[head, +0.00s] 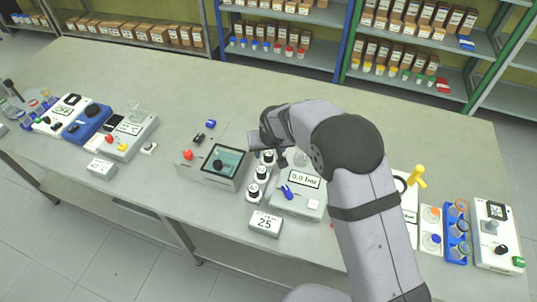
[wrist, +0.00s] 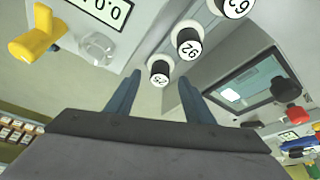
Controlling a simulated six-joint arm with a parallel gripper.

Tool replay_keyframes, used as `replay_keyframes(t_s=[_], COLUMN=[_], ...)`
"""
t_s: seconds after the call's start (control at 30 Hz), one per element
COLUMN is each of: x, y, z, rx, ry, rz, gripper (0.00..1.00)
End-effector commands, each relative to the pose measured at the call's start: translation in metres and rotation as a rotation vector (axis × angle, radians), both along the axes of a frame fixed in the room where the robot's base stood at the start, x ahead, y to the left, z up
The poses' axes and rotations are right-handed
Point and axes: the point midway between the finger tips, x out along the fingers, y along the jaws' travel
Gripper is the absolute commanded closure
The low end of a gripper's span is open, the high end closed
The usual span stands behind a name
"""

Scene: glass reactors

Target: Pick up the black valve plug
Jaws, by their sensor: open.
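In the head view my gripper (head: 280,152) is to the right of the plug, near the row of dark vials. In the wrist view the vial marked 25 (wrist: 160,73) shows between the fingertips. Dark pieces at the right edge there are hard to tell apart.
The open bath (head: 240,174) stands between the plug and the vials (head: 261,173). A pressure box (head: 300,203) with a blue handle is right of the vials.

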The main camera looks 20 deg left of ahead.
Motion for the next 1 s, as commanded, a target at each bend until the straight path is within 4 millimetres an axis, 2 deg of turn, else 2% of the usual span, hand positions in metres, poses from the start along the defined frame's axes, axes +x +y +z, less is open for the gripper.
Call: replay_keyframes(t_s=[0.23, 0.53, 0.7, 1.0], x=[0.007, 0.008, 0.007, 0.007], y=[0.003, 0.004, 0.004, 0.004], z=[-0.017, -0.019, -0.019, -0.018], rx=[0.0, 0.001, 0.001, 0.001], ry=[0.001, -0.001, -0.001, -0.001], rz=[-0.001, -0.001, -0.001, -0.001], gripper=[0.52, 0.52, 0.93, 0.94])
